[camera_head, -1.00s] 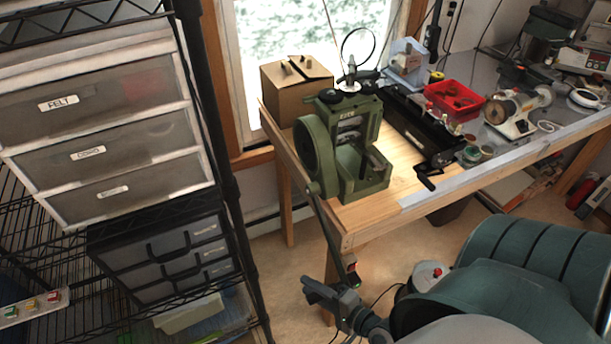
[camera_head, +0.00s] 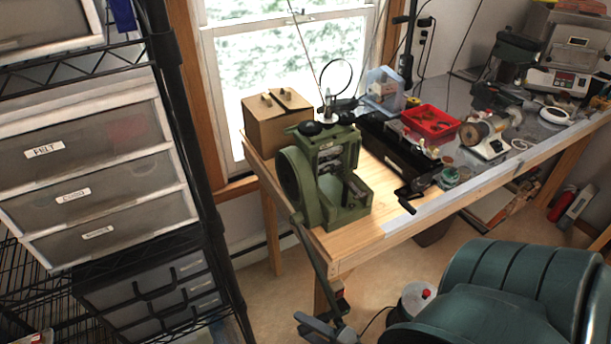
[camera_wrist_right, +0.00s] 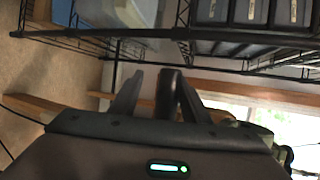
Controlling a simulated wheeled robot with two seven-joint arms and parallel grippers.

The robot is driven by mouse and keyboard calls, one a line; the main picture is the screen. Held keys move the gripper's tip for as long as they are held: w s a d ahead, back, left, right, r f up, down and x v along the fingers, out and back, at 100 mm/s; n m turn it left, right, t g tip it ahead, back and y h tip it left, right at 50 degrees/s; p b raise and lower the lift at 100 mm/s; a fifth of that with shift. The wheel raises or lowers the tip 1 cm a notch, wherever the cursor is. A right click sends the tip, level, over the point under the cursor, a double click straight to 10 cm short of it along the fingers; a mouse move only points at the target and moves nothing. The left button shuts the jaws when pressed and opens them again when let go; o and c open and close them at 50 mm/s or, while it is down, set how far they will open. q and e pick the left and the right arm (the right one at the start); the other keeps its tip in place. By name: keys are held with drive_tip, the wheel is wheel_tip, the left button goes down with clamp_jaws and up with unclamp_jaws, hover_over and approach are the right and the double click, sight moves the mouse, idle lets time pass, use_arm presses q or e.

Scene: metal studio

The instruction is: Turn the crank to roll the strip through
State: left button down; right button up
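The green rolling mill (camera_head: 347,208) stands at the left front corner of the wooden bench. Its long dark crank (camera_head: 318,262) hangs down past the bench edge, with its handle at the low end. My right gripper (camera_head: 326,327) is beside that low end, at the bottom of the head view. In the right wrist view my right gripper (camera_wrist_right: 160,98) has its fingers apart, with the dark handle (camera_wrist_right: 170,95) appearing between them, nearer the right finger. A gap shows on the left. I cannot tell whether they touch. I cannot make out the strip. My left gripper is not in view.
A wire shelf with drawers (camera_head: 95,180) stands close on the left. A cardboard box (camera_head: 275,122) is behind the mill. A black tool with a small crank (camera_head: 400,160) and a red tray (camera_head: 432,121) are to its right. Floor shows below the bench.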

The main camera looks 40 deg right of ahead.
drive_tip(key=shift+w+r, duration=0.15)
drive_tip(key=shift+w+d, duration=0.1)
drive_tip(key=shift+w, duration=0.1)
drive_tip(key=b+v, duration=0.5)
drive_tip(key=v, duration=1.3)
drive_tip(key=shift+f, duration=0.2)
